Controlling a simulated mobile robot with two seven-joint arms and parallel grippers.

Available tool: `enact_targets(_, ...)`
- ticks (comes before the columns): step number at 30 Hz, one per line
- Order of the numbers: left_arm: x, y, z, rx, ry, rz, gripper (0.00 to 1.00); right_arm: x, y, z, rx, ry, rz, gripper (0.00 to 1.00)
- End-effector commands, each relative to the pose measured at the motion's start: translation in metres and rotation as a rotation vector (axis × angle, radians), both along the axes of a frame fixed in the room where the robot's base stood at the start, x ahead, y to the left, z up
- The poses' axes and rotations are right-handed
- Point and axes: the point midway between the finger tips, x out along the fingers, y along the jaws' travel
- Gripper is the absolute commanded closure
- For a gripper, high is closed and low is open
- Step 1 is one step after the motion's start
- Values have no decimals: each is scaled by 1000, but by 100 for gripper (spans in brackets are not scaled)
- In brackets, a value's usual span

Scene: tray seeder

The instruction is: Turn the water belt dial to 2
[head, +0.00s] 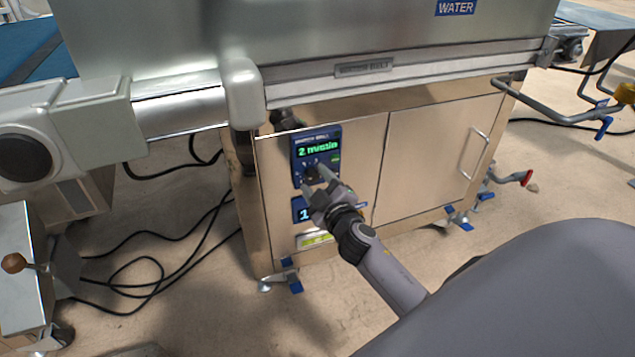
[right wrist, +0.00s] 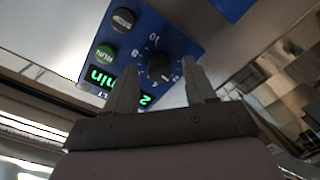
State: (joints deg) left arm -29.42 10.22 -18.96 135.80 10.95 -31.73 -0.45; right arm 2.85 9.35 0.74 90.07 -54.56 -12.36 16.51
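The water belt dial is a small black round knob (right wrist: 161,68) with numbers around it, on a blue control panel (right wrist: 180,42). In the head view the panel (head: 331,134) is on the front of the steel cabinet, and its green display (head: 317,148) reads 2 m/min. My right gripper (head: 317,179) is at the dial, which its fingers partly cover. In the right wrist view its two fingers are apart, with the dial showing between their tips; I see no clear contact. The dial's pointer is too small to read surely. My left gripper is not in view.
A green RUN button (right wrist: 105,53) and a dark button (right wrist: 123,19) are beside the dial. The machine's rail (head: 400,75) overhangs the cabinet (head: 440,140). Black cables (head: 150,262) lie on the floor at left.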

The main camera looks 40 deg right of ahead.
Motion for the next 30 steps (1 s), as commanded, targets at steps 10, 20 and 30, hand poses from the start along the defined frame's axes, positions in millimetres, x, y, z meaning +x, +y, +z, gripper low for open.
enact_targets(10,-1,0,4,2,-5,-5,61,-6,1,1,2,-2,0,45)
enact_targets(20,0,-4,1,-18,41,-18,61,-49,10,3,1,0,-1,45)
enact_targets(30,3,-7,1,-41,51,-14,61,-70,15,4,0,-1,-1,45)
